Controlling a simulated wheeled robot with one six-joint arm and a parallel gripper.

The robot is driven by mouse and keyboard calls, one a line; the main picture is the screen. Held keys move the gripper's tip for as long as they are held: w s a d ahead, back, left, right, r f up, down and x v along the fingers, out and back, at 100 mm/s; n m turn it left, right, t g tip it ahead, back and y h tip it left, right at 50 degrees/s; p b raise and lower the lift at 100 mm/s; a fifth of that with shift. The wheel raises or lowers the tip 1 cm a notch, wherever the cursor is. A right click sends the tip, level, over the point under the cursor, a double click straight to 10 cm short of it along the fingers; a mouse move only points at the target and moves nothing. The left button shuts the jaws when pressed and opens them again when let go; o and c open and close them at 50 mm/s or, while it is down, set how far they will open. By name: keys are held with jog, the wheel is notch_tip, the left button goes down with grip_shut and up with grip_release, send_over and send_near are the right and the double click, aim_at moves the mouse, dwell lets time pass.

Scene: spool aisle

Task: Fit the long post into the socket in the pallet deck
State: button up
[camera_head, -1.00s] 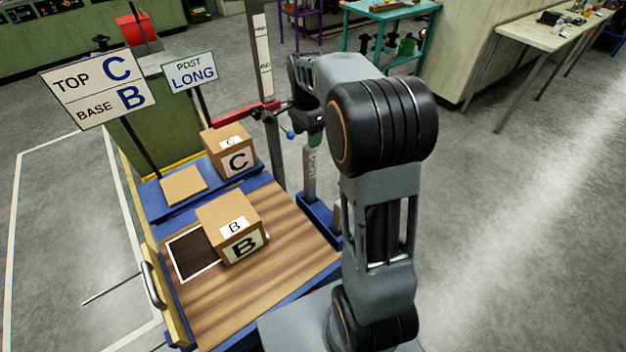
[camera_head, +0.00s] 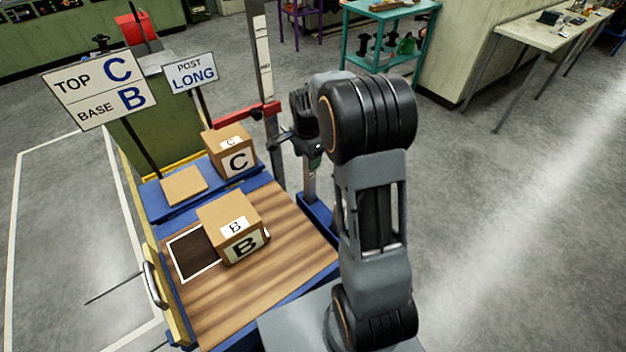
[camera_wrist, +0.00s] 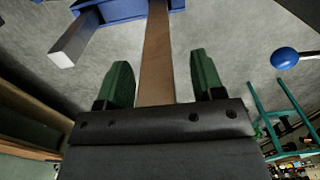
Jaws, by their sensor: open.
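The tall grey post (camera_head: 264,60) stands upright behind the pallet deck (camera_head: 270,285) and runs out of the top of the head view. A sign (camera_head: 190,72) reads "POST LONG". No socket is clearly identifiable in the deck.
Box B (camera_head: 230,228) sits on the deck beside a white-edged dark patch (camera_head: 190,255). Box C (camera_head: 229,152) stands on a blue shelf behind. A red bracket (camera_head: 240,117) lies close to the tall post.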

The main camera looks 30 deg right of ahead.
grip_shut()
dwell(0.5)
